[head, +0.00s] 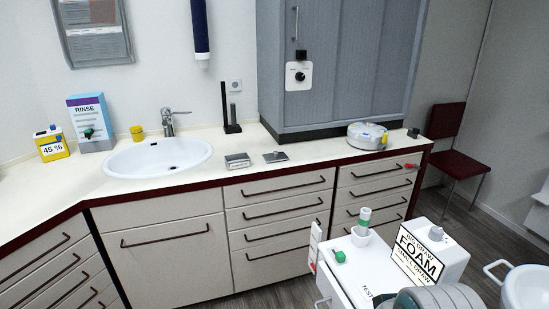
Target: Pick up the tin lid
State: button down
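A small flat metallic rectangular piece (275,156), which looks like the tin lid, lies on the cream counter right of the sink. A slightly thicker silver tin (237,161) sits just to its left, with a small gap between them. The two are small here, so fine detail does not show. My gripper is not visible in the head view.
A sink (158,157) is left of the tin. A dark upright stand (231,112) is behind the tin. A round white device (367,136) sits at the counter's right end. A white unit with a FOAM label (417,256) stands in the right foreground. The counter's front edge is clear.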

aim_at(276, 156)
jog(key=i+j, duration=0.1)
jog(key=j, duration=0.25)
jog(key=i+j, duration=0.1)
jog(key=j, duration=0.3)
jog(key=i+j, duration=0.15)
jog(key=j, duration=0.25)
jog(key=i+j, duration=0.1)
jog(key=i, duration=0.5)
jog(key=i+j+z, duration=0.15)
jog(key=i, duration=0.45)
jog(key=i+l, duration=0.2)
jog(key=i, duration=0.2)
jog(key=i+l, duration=0.15)
jog(key=i, duration=0.25)
